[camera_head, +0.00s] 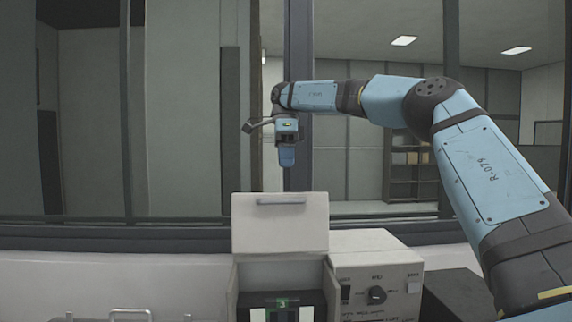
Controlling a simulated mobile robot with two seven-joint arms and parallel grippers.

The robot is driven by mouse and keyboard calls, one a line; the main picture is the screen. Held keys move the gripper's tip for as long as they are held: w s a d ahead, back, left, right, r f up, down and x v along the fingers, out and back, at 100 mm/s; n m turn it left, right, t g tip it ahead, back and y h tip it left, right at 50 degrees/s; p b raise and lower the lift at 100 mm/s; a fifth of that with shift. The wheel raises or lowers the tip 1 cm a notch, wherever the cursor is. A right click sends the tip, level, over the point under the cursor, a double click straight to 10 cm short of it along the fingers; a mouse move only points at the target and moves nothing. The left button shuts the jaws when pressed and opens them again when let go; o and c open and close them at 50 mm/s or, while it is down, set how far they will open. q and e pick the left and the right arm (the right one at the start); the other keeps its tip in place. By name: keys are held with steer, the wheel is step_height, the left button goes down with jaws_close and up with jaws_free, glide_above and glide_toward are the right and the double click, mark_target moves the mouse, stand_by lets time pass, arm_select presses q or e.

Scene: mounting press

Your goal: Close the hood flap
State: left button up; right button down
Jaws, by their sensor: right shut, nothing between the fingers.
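The mounting press (376,274) stands on the bench at bottom centre. Its pale hood flap (280,228) is raised, standing nearly upright with a grey handle bar near its top edge. Below the flap, the dark interior shows a small green lit digit. My right gripper (287,160) points down above the flap's top edge, apart from it. It is shut with nothing in it. My right arm comes in from the right. My left gripper is not in view.
A control box with a dark knob (376,295) forms the press's right side. A pale bench item with metal handles (130,314) lies at bottom left. A dark surface (455,295) lies right of the press. A window frame and wall stand behind.

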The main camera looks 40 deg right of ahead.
steer(key=p, duration=0.1)
glide_above(288, 219)
steer(key=x, duration=0.2)
steer(key=w+x, duration=0.1)
steer(key=x, duration=0.1)
steer(key=d+x, duration=0.1)
steer(key=x, duration=0.1)
steer(key=shift+w+a+f, duration=0.1)
steer(key=shift+f, duration=0.35)
steer(key=shift+a+f, duration=0.1)
steer(key=shift+f, duration=0.2)
steer(key=shift+f, duration=0.1)
